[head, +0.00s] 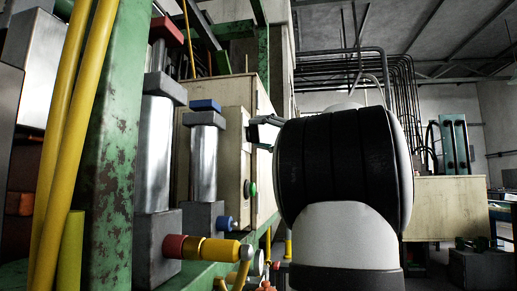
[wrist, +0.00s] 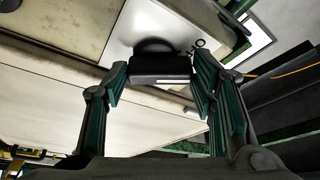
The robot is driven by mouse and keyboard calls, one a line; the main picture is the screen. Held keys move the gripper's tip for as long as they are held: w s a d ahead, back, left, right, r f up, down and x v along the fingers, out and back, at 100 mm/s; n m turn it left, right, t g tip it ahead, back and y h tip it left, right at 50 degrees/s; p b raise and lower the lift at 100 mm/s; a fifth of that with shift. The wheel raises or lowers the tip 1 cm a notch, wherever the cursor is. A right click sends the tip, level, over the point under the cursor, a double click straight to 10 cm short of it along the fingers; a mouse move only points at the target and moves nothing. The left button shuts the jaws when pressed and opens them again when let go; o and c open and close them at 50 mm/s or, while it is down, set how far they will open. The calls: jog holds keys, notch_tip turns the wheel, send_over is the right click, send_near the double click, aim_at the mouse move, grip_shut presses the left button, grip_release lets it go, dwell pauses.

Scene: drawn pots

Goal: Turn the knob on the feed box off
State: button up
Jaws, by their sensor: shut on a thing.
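The feed box appears to be the beige cabinet (head: 265,178) left of my arm in the head view. In the wrist view its beige face (wrist: 60,90) carries a pale plate (wrist: 125,38) with a dark knob (wrist: 160,67). The knob has a white line on its front edge, and partly hidden dark lettering stands beside it. My gripper (wrist: 160,80) has a teal-padded finger at each side of the knob and is shut on it. In the head view my gripper (head: 262,131) is at the cabinet's face, mostly hidden by my arm, and the knob is not visible.
A green button (head: 250,189) is lower on the cabinet. Metal cylinders (head: 204,160), a scuffed green post (head: 112,150) and yellow pipes (head: 72,130) stand to the left. An orange-yellow fitting (head: 208,248) juts out low. Another beige box (head: 450,205) is behind my arm at right.

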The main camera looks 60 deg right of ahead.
jog(key=shift+f+n+y+b, duration=0.3)
jog(key=shift+n+y+b, duration=0.3)
jog(key=shift+n+b, duration=0.65)
jog(key=shift+n+t, duration=0.3)
jog(key=shift+n, duration=0.05)
jog(key=o, duration=1.1)
jog(key=shift+r, duration=0.1)
jog(key=shift+o, duration=0.2)
jog(key=v, duration=1.2)
jog(key=shift+d, duration=0.1)
